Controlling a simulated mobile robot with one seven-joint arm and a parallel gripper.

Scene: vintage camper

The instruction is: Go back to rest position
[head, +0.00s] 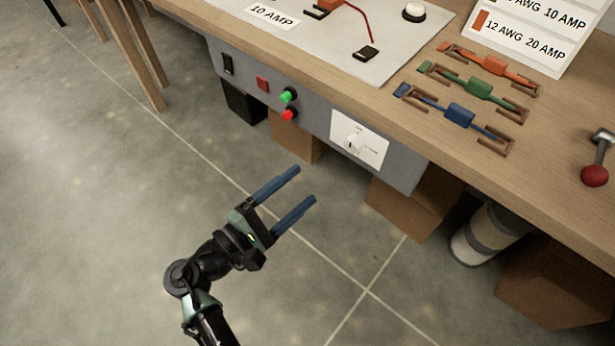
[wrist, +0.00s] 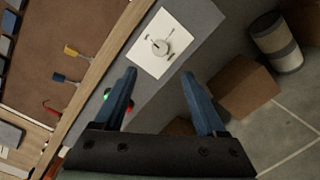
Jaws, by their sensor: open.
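My gripper (head: 306,186) is open, with its two blue fingers apart and nothing between them. In the head view it hangs over the grey floor, in front of the workbench (head: 390,110) and apart from it. In the wrist view the gripper (wrist: 160,88) points toward the bench's grey front panel (wrist: 187,45). A white plate with a rotary knob (wrist: 160,46) lies beyond the fingertips there, and the knob (head: 353,144) also shows in the head view. The left finger partly covers the green button (wrist: 107,94).
The panel also carries a green button (head: 288,95), a red button (head: 288,115) and a black switch (head: 228,64). Wire holders with orange, green and blue fuses (head: 460,114) lie on the bench. Boxes (head: 412,205) and a striped cylinder (head: 487,234) stand below. Floor at left is clear.

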